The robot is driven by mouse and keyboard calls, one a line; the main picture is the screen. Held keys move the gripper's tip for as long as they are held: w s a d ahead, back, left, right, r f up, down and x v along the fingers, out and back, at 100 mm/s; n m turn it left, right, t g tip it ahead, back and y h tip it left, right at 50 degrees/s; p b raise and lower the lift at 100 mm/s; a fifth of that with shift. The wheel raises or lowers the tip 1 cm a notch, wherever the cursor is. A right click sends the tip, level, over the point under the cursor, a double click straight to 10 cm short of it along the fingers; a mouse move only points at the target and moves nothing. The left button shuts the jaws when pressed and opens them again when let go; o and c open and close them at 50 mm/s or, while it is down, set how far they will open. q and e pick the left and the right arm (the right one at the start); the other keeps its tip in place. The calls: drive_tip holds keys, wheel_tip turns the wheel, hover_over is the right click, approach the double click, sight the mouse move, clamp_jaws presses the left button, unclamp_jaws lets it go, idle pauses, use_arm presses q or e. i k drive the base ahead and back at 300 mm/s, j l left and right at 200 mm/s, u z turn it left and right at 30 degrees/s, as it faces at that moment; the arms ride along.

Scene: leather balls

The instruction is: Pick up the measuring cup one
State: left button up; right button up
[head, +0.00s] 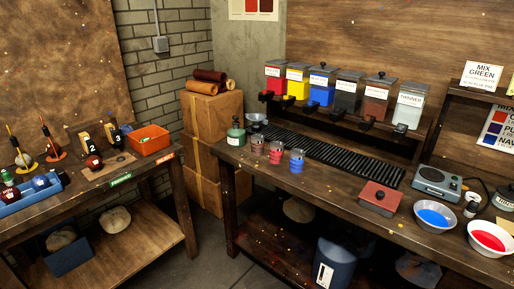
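Neither of my grippers is in view.
A dark red box (380,198), a scale (442,182) and a bowl of blue paint (435,216) are to the right.

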sight(257, 146)
drive_tip(key=i+j+z, duration=0.1)
drive_tip(key=i+j, duration=0.25)
drive_tip(key=i+j+z, duration=0.1)
drive_tip(key=i+j, duration=0.2)
drive_tip(key=j, duration=0.15)
drive_tip(key=i+j+z, duration=0.15)
drive_tip(key=i+j, duration=0.15)
drive_tip(key=j, duration=0.1)
